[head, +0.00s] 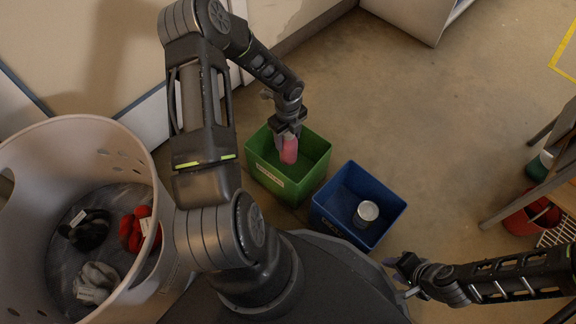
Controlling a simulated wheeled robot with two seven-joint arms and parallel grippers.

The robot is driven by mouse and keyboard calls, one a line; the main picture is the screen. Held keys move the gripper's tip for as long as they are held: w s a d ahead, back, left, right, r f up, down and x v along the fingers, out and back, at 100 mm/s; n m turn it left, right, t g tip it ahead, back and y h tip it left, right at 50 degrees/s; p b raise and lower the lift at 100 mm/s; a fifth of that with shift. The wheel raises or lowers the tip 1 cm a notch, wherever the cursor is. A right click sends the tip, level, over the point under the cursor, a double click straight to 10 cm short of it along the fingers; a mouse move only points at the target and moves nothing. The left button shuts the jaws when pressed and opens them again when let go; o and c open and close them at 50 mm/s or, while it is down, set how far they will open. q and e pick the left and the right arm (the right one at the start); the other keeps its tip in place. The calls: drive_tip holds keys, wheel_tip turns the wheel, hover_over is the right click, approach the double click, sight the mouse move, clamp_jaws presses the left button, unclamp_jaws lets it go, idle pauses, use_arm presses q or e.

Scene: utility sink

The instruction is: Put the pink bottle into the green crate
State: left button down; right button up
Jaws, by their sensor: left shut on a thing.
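The pink bottle (289,151) is held in my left gripper (287,137), whose fingers are shut around its upper part. The bottle hangs upright over the opening of the green crate (271,181). I cannot tell how far its lower end is below the crate's rim. The green crate stands on the floor, with a pale label on its front wall. My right gripper (401,275) is at the lower right, right of the blue crate; its fingers look apart, with nothing seen between them.
A blue crate (334,226) with a metal can (366,213) in it stands right of the green crate. A large beige basket (84,131) with several cloth items is at left. A bench (545,190) and red bucket (525,221) are at right. The floor behind the crates is clear.

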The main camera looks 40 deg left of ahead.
sight(288, 154)
use_arm(q)
wheel_tip(288, 154, down, 5)
drive_tip(key=shift+f+b, duration=0.1)
drive_tip(key=shift+b, duration=1)
drive_tip(key=shift+f, duration=0.3)
drive_tip(key=shift+f+b, duration=1)
drive_tip(key=shift+f, duration=0.95)
drive_tip(key=c, duration=0.6)
unclamp_jaws()
drive_tip(key=shift+o, duration=0.2)
wheel_tip(288, 154, up, 12)
drive_tip(key=p, duration=0.5)
